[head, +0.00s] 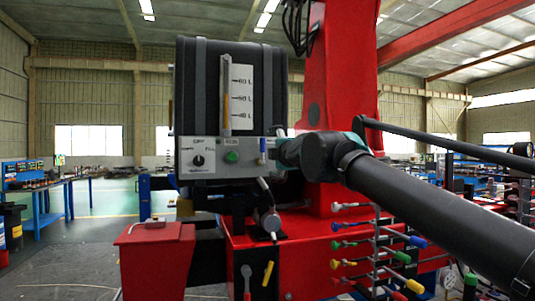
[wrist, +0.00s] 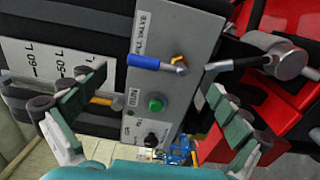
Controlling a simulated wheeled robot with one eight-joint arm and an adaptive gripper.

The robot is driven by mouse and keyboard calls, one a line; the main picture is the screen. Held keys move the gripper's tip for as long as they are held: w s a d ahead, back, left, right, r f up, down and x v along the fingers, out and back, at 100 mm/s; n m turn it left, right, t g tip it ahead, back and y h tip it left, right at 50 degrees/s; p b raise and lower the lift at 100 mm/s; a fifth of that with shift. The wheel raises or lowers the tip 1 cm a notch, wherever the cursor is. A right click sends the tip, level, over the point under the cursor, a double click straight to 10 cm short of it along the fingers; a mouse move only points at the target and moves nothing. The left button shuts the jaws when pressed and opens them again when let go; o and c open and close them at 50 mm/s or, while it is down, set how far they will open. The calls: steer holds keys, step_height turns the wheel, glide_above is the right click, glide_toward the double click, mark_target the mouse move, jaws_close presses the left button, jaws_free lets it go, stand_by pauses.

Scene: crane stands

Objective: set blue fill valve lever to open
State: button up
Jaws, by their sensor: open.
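The blue fill valve lever (wrist: 147,62) sits on a grey control panel (wrist: 185,40) beside a "FILL VALVE" label. Its blue handle points left from its metal pivot in the wrist view. In the head view the lever (head: 262,145) stands upright at the panel's right end. My gripper (wrist: 156,82) is open, with one finger on each side of the lever in the wrist view. No contact with the lever shows. In the head view my gripper (head: 284,150) is just right of the lever, its fingers mostly hidden.
A green button (wrist: 155,103) and a black selector knob (wrist: 151,140) share the panel. A black tank (head: 200,85) with a level gauge stands above it. A metal rod with a round end (wrist: 287,60) lies right of the lever. Several coloured levers (head: 375,245) stand lower right.

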steer(key=shift+v, duration=2.45)
steer(key=shift+f, duration=0.1)
step_height(320, 180, down, 32)
steer(key=d+m+g, duration=0.3)
steer(key=m+g, duration=0.3)
steer(key=m, duration=0.2)
steer(key=s+d+f+m+g+h, duration=0.1)
steer(key=s+d+f+m+g, duration=0.1)
steer(key=s+f, duration=0.4)
steer(key=s+d+f+m+g+h, duration=0.2)
steer(key=s+d+f+m, duration=0.2)
steer(key=f, duration=0.9)
steer(key=s+d+f+m+g+h, duration=0.1)
steer(key=s+d+f+m+g, duration=0.2)
steer(key=s+f+m, duration=0.4)
steer(key=shift+s+d+f+h, duration=0.15)
steer(key=shift+s+d+f, duration=0.15)
steer(key=shift+s+f, duration=0.55)
steer(key=shift+s+d+f+h, duration=0.15)
steer(key=shift+s+d+f, duration=0.15)
steer(key=shift+s+f, duration=0.5)
steer(key=shift+w+f, duration=0.1)
steer(key=shift+w, duration=0.1)
steer(key=shift+c, duration=0.5)
